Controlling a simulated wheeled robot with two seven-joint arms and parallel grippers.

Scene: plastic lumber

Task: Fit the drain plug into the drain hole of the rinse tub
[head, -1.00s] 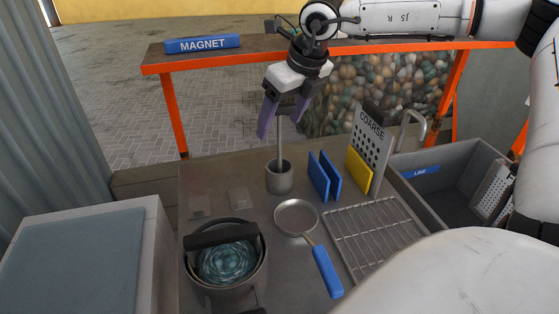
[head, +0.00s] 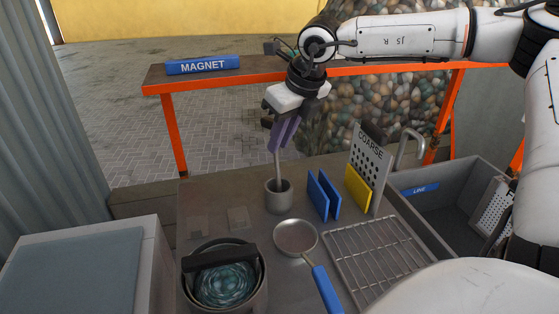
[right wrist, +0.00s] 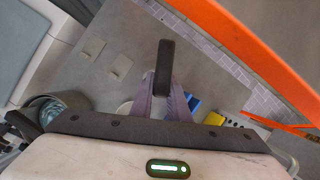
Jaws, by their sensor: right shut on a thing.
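My right gripper (head: 284,132) has its purple fingers closed on the upper part of a thin grey rod (head: 277,165). The rod stands slightly tilted in a small grey cup (head: 279,196) on the bench. In the right wrist view a dark rounded bar (right wrist: 165,65) shows at the fingers (right wrist: 165,105); I cannot tell how it joins the rod. A grey tub (head: 455,178) with a blue label and a bent tap stands at the right. Its floor is partly hidden, and I make out no drain hole. I cannot identify a drain plug. My left gripper is out of view.
A pot (head: 190,283) of swirling water with a dark bar across it stands at the front left. A blue-handled pan (head: 295,237), a wire rack (head: 375,250), blue plates (head: 318,193) and a perforated COARSE plate (head: 370,165) crowd the bench. An orange-edged shelf (head: 200,80) runs behind.

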